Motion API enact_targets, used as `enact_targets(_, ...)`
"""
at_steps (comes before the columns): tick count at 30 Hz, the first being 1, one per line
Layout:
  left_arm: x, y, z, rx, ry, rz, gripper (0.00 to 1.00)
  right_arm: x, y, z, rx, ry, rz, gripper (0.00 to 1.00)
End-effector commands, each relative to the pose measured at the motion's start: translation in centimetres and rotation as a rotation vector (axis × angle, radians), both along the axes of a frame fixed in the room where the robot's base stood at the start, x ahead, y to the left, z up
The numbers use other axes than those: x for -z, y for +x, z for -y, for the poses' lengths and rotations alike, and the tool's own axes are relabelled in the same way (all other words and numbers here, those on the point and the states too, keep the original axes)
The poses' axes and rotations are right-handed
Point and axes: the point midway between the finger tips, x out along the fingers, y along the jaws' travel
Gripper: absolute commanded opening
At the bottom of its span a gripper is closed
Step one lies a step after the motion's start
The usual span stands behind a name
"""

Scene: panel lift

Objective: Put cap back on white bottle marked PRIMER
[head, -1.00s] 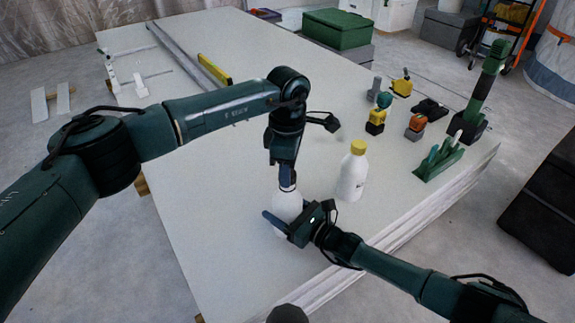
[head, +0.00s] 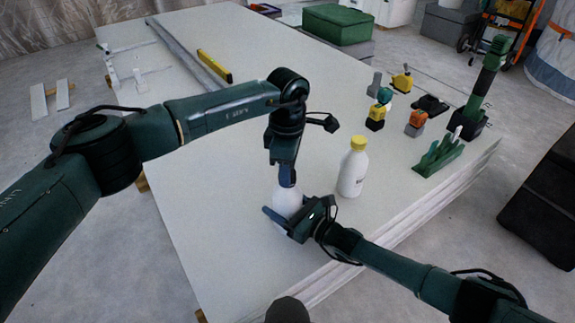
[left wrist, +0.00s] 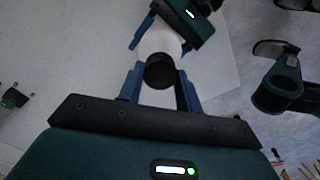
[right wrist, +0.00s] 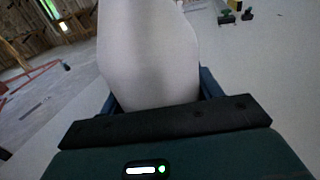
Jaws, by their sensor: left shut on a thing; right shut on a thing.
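A white bottle (head: 286,201) stands upright near the table's front edge; no marking on it is readable. My right gripper (head: 284,220) is shut around its body. The bottle fills the upper middle of the right wrist view (right wrist: 150,55). My left gripper (head: 287,184) points down over the bottle top, shut on a dark round cap (left wrist: 160,72). The cap lines up with the bottle top (left wrist: 160,42) in the left wrist view; whether it touches the neck or is seated, I cannot tell. The left fingers hide the neck in the head view.
A second white bottle with a yellow cap (head: 353,172) stands close right of my grippers, its label unreadable. A yellow level (head: 214,66) lies farther back. The table (head: 215,210) is clear to the left.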

Motion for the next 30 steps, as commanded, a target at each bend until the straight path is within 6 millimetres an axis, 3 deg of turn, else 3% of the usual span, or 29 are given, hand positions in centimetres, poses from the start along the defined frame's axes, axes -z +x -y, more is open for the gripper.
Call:
enact_targets(5,-0.07,0.02,0.01,0.132,0.001,0.001,0.14,0.08,-0.03,0.03,0.000,-0.002,0.000,0.00)
enact_targets(24,-0.04,-0.01,-0.01,1.545,0.002,0.002,0.14,0.10,-0.02,0.03,0.000,-0.002,-0.002,0.00)
enact_targets(30,0.00,-0.02,0.02,1.904,0.000,0.002,0.14,0.11,-0.02,0.03,0.001,-0.002,-0.002,0.00)
